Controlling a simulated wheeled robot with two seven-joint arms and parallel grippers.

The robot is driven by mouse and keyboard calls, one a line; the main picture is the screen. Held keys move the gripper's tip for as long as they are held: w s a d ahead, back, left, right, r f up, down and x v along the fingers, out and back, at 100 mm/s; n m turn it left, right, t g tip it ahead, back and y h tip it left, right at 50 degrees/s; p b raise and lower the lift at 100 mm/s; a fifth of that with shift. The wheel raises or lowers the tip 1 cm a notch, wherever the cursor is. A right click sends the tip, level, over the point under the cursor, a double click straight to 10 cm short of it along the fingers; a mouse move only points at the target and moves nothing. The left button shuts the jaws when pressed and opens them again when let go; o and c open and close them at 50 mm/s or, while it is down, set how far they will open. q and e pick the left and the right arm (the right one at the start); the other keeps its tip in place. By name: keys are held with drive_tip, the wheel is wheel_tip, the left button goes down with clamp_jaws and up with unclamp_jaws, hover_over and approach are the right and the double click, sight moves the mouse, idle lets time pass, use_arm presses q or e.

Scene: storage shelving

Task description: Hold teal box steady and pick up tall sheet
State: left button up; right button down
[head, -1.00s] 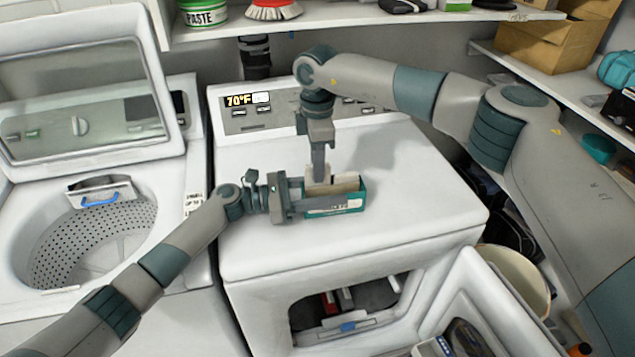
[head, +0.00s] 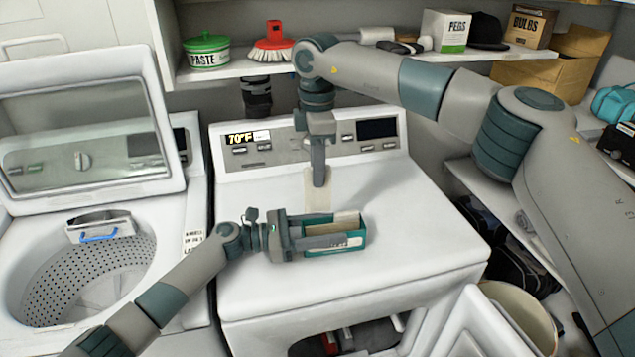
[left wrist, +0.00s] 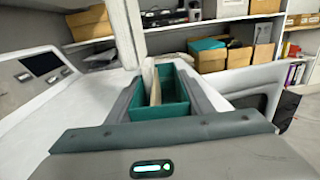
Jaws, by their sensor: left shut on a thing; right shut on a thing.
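The teal box (head: 353,246) sits on top of the white dryer, with a pale label on its front. My left gripper (head: 325,231) comes from the left and is shut on the box, its fingers along the long sides. My right gripper (head: 319,180) points down, shut on the top of the tall cream sheet (head: 318,200), which is upright above and behind the box's left part. Another, shorter cream sheet (head: 347,220) stands in the box at the right. The left wrist view shows the teal box (left wrist: 176,108) between my left fingers, with a sheet (left wrist: 155,85) inside.
The dryer top (head: 420,220) is clear around the box. The control panel (head: 270,145) rises behind it. A shelf above holds a paste tub (head: 207,52), a brush (head: 271,45) and a pegs box (head: 446,32). An open washer (head: 90,250) is at the left.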

idle(0.4)
use_arm(q)
drive_tip(key=o, duration=1.2)
drive_tip(key=v, duration=1.1)
drive_tip(key=shift+s+a+f, duration=0.1)
drive_tip(key=shift+a, duration=0.4)
drive_tip(key=shift+r, duration=0.2)
